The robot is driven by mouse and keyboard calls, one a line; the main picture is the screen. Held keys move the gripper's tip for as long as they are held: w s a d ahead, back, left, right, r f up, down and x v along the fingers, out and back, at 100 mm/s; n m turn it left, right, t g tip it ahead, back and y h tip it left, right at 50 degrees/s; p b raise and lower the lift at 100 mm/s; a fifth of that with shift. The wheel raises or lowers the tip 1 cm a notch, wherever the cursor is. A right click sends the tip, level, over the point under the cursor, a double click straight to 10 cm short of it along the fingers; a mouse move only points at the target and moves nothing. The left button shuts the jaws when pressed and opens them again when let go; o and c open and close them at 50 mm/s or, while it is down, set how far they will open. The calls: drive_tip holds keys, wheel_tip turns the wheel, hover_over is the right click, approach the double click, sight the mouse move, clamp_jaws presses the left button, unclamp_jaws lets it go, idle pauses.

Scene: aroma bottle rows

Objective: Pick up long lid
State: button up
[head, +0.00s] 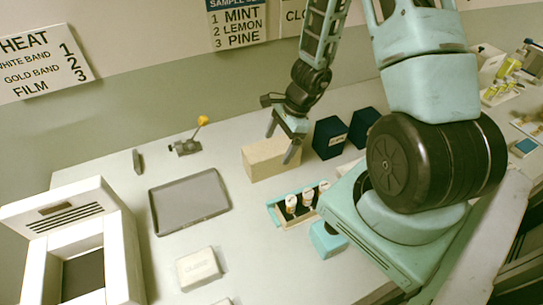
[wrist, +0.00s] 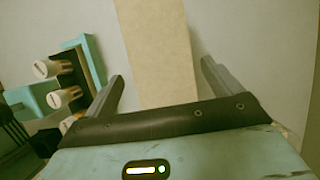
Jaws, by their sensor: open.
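A long beige box-shaped piece (head: 268,162), which appears to be the long lid, lies on the table behind the small bottle rack. In the wrist view the long lid (wrist: 158,45) runs up the middle, between the lines of my two fingers. My gripper (head: 281,146) is open and empty, pointing down at the lid. One finger overlaps the lid's right part in the head view. In the wrist view my gripper (wrist: 162,80) shows a finger on either side of the lid. I cannot tell the height left between fingertips and lid.
A teal rack (head: 274,216) with several white-capped bottles stands in front of the lid. Two dark boxes (head: 330,138) (head: 363,127) stand close to its right. A grey tray (head: 190,200) lies to the left. A white open box (head: 115,255) stands front left.

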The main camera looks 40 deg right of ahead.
drive_tip(key=shift+w+b+x, duration=0.1)
drive_tip(key=shift+b+x, duration=0.15)
drive_tip(key=shift+x, duration=1.1)
drive_tip(key=shift+w+b+x, duration=0.15)
drive_tip(key=shift+b+x, duration=0.05)
drive_tip(key=shift+x, duration=1.1)
drive_tip(key=c, duration=1.1)
